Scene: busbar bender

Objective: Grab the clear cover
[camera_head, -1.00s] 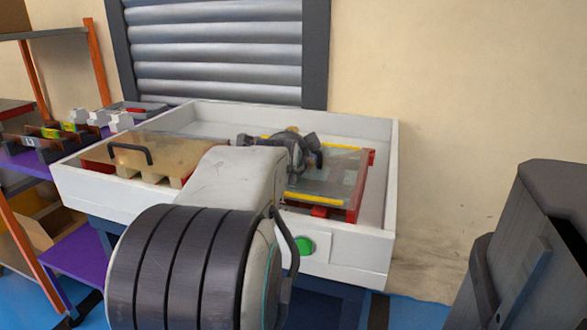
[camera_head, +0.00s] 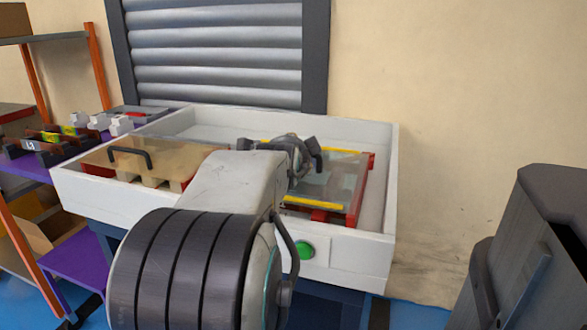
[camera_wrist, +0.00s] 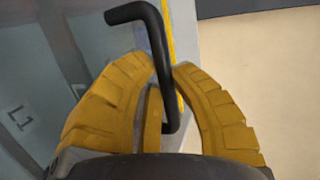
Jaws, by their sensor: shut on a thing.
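The clear cover (camera_head: 330,182) is a see-through panel with yellow edge strips over a red frame, in the right half of the white tray-like bench top. Its black bent handle (camera_wrist: 158,50) shows in the wrist view. My gripper (camera_wrist: 162,64) has its yellow fingers closed around the handle, one on each side. In the head view my gripper (camera_head: 298,152) is at the cover, partly hidden by my arm.
A second see-through panel with a black handle (camera_head: 130,158) covers the left half of the white bench top (camera_head: 345,252). A green button (camera_head: 305,250) is on the bench front. A shelf with several parts (camera_head: 60,138) stands at left, and a shutter (camera_head: 215,50) behind.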

